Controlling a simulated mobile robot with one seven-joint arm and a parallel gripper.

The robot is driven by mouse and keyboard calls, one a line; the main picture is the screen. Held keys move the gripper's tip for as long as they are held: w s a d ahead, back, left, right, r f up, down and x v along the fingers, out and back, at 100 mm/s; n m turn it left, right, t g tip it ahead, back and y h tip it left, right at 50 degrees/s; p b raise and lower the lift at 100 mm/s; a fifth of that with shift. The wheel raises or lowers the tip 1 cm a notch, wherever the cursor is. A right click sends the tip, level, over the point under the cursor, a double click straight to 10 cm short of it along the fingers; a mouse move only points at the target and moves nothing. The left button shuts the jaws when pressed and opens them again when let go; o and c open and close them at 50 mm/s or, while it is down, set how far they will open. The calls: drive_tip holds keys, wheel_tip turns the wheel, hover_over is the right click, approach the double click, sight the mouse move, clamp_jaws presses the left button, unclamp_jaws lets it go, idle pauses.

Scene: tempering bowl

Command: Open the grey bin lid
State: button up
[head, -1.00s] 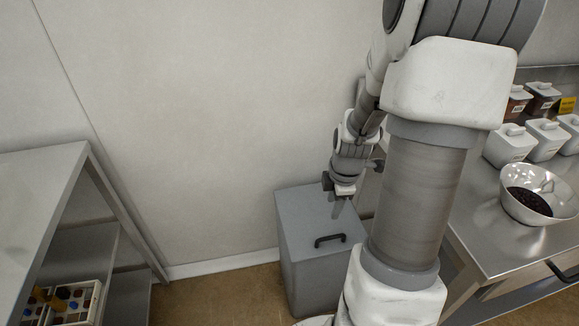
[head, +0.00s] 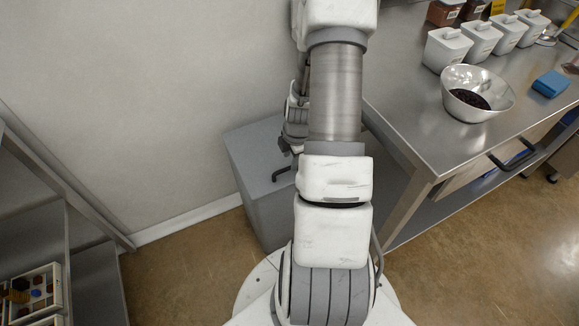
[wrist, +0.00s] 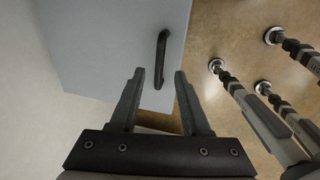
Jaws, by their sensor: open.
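The grey bin (head: 257,205) stands on the floor against the wall, left of the steel table. Its flat grey lid (head: 252,140) looks shut, with a dark bar handle (head: 281,172) near the front edge. My arm hides the right part of the lid in the head view. In the wrist view the lid (wrist: 105,45) fills the upper left, and the handle (wrist: 161,58) lies just beyond the fingertips. My gripper (wrist: 157,80) is open and empty, its two fingers apart, with the handle ahead of the gap.
A steel table (head: 405,110) at the right carries white tubs (head: 447,48), a bowl of dark pieces (head: 478,92) and a blue block (head: 550,84). A shelf unit (head: 95,285) with a crate (head: 36,292) is at the left. Floor (head: 185,270) between is clear.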

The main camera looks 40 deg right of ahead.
sight(289, 167)
drive_tip(key=shift+b+x, duration=0.4)
drive_tip(key=shift+x, duration=1.9)
clamp_jaws()
